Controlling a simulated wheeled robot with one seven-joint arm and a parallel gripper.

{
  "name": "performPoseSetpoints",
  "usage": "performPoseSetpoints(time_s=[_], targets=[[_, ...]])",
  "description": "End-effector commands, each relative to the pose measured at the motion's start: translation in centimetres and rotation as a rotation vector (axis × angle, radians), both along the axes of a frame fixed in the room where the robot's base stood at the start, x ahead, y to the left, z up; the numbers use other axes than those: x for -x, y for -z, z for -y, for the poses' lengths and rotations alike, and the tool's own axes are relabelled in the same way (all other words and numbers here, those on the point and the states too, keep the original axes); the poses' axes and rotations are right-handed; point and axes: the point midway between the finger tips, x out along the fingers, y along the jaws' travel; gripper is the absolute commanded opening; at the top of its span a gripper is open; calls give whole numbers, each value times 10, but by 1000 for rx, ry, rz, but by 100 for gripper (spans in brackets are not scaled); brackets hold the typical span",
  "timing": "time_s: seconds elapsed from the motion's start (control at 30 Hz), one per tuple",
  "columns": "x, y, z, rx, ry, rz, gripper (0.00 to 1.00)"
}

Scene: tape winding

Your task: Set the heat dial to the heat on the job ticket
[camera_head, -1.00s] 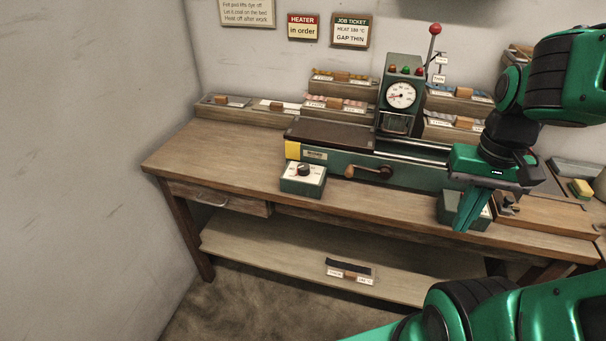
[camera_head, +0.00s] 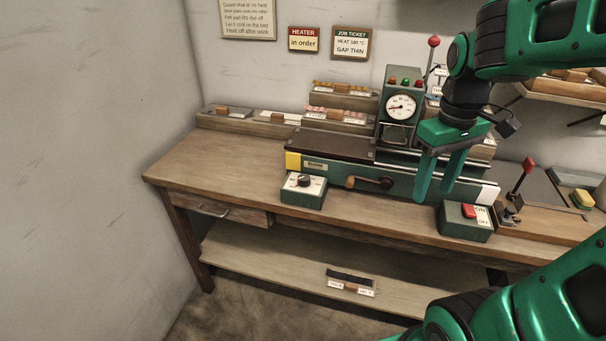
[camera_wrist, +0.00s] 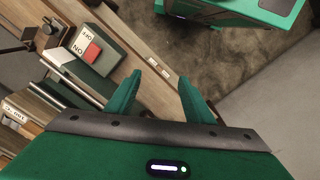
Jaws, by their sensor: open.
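The heat dial (camera_head: 304,181) is a dark knob on a small green box with a white top, at the front left of the bench. The job ticket (camera_head: 351,43) hangs on the wall and appears to read "HEAT 180 °C, GAP THIN". The round gauge (camera_head: 400,107) stands on the green machine with its red needle toward the left. My gripper (camera_head: 435,196) is open and empty, pointing down in front of the machine, right of the dial and apart from it. Its two fingers show in the wrist view (camera_wrist: 160,92) with nothing between them. The dial's exact setting is too small to read.
A switch box with a red ON/OFF rocker (camera_head: 469,212) stands right of my gripper and shows in the wrist view (camera_wrist: 92,50). A crank handle (camera_head: 368,183) sticks out between the dial and my gripper. The bench top (camera_head: 200,165) left of the dial is clear.

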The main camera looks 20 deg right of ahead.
Motion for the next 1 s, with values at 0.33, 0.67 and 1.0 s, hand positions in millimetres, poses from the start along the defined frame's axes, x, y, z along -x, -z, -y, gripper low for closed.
performPoseSetpoints(time_s=[0.33, 0.67, 1.0], targets=[[-162, -10, -99, 1, -1013, -23, 48], [-238, 4, -197, -21, -1658, -19, 48], [-243, 30, -207, -27, -1725, -20, 48]])
